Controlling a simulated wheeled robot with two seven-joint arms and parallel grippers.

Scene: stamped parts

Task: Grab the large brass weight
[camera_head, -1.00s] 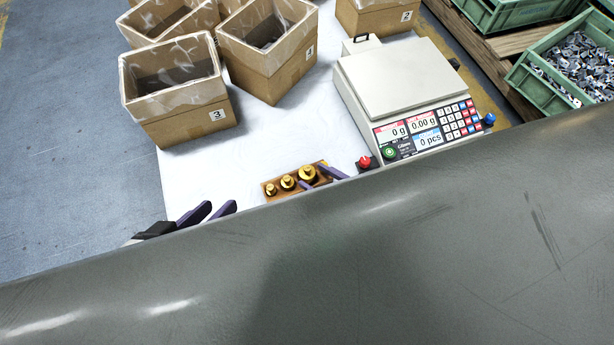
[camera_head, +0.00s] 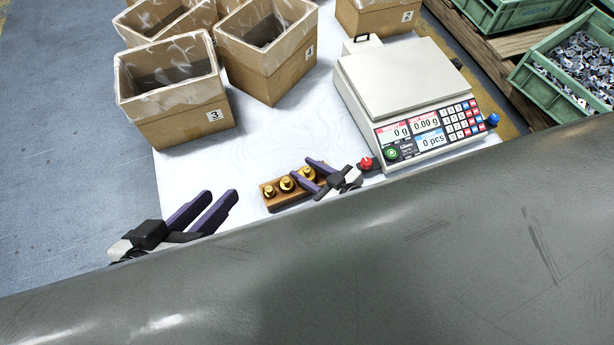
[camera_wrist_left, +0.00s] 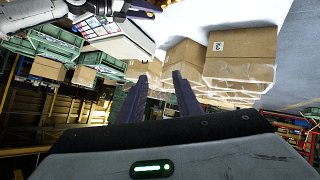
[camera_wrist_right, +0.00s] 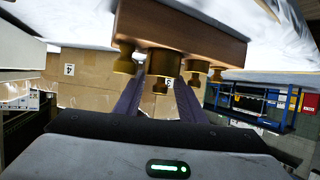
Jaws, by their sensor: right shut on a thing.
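My right gripper (camera_head: 314,172) is shut on the large weight, one finger on either side. In the right wrist view the large weight (camera_wrist_right: 163,64) is between the finger tips, under the block (camera_wrist_right: 180,30), which appears upside down; its seat in the block is partly hidden. My left gripper (camera_head: 209,199) is open and empty, left of the block. Its fingers (camera_wrist_left: 160,85) stand apart in the left wrist view.
A counting scale (camera_head: 400,85) with a red knob (camera_head: 366,162) stands right of the right gripper. Cardboard boxes (camera_head: 185,130) stand at the back left. A green crate of metal parts (camera_head: 530,90) is far right. White table surface is clear between boxes and block.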

